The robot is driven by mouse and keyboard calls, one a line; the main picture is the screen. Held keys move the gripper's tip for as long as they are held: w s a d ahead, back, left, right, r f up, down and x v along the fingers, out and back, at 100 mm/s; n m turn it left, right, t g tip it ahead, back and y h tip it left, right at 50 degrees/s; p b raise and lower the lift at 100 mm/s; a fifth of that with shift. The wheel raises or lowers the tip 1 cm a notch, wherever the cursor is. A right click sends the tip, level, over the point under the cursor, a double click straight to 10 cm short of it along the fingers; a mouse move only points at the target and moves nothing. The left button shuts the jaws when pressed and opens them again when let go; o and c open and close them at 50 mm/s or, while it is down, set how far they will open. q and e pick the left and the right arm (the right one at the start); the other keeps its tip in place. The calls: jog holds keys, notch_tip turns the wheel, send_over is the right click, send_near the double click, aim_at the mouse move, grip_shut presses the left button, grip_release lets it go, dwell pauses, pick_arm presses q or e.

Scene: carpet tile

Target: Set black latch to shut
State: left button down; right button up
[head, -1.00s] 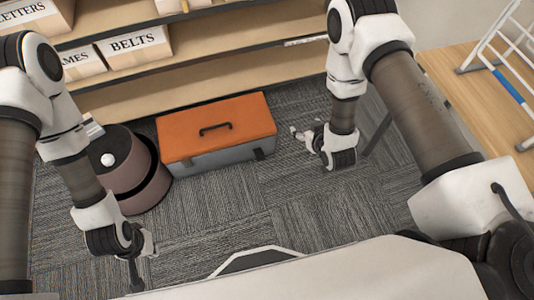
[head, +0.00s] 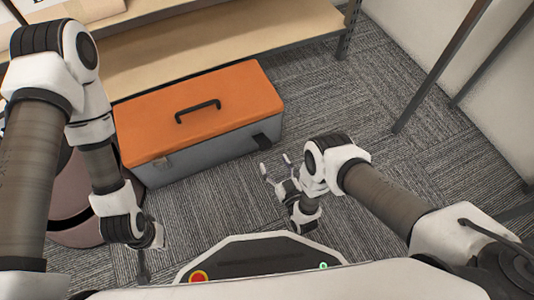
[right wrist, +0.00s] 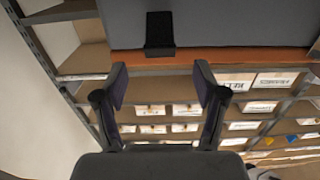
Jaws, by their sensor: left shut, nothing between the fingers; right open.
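The toolbox (head: 205,160) has an orange lid, lying down on it, and a grey body. It stands on the carpet in front of the shelf. The black latch (head: 262,141) is at the right end of its front side. In the right wrist view, the black latch (right wrist: 160,33) shows against the grey wall by the orange lid edge; I cannot tell if it is fastened. My right gripper (head: 276,165) is open, in front of the latch and apart from it. Its open fingers (right wrist: 160,84) flank the latch's line in the wrist view. My left gripper (head: 147,262) is shut and empty, low at the left.
A paler latch (head: 160,163) is at the toolbox's left front. A round brownish object (head: 75,205) stands left of the toolbox, partly behind my left arm. The shelf (head: 210,40) is behind. Dark table legs (head: 425,95) stand at the right. Carpet right of the toolbox is free.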

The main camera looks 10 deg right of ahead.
aim_at(266, 148)
jog(key=b+x, duration=0.2)
jog(key=x, duration=0.5)
jog(key=shift+b, duration=0.35)
jog(key=shift+r, duration=0.1)
jog(key=shift+c, duration=0.4)
grip_shut()
